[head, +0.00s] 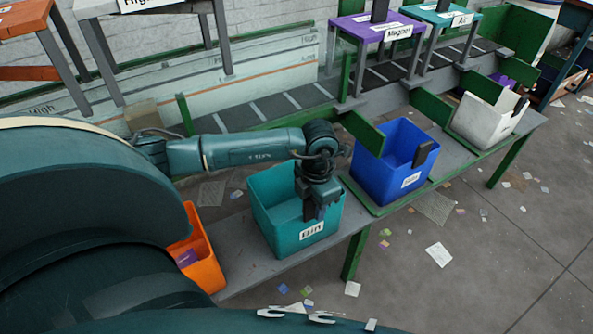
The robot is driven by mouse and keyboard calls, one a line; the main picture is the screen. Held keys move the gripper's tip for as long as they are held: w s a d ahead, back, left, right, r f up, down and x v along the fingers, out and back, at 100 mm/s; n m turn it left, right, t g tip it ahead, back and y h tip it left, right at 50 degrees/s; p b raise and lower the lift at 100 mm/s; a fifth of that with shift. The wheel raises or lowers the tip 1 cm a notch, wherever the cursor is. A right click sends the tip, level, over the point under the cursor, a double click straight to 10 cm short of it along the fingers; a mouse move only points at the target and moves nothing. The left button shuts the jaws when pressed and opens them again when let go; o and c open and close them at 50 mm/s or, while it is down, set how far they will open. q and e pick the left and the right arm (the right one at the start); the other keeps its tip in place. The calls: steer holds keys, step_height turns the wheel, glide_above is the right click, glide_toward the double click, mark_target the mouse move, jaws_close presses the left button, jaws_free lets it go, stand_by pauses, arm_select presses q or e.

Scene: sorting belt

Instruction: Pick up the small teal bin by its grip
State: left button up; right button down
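The teal bin (268,225) stands upright on the grey shelf, with a white label (312,229) on its front. My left arm reaches in from the left, and my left gripper (321,208) points down at the bin's right front rim. The gripper covers the spot where a grip like the blue bin's dark tab could be, so I cannot see the teal bin's grip. Whether the fingers are open or closed on it is too dark and small to tell. My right gripper is not in view.
A blue bin (378,171) with a dark tab (424,153) stands close to the right, and a white bin (478,122) beyond it. An orange bin (204,268) is at the left, partly behind my body. A conveyor (238,118) runs behind. Paper scraps litter the floor.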

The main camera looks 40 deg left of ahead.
arm_select(q)
jaws_close()
steer(key=shift+r, duration=0.15)
stand_by(0.4)
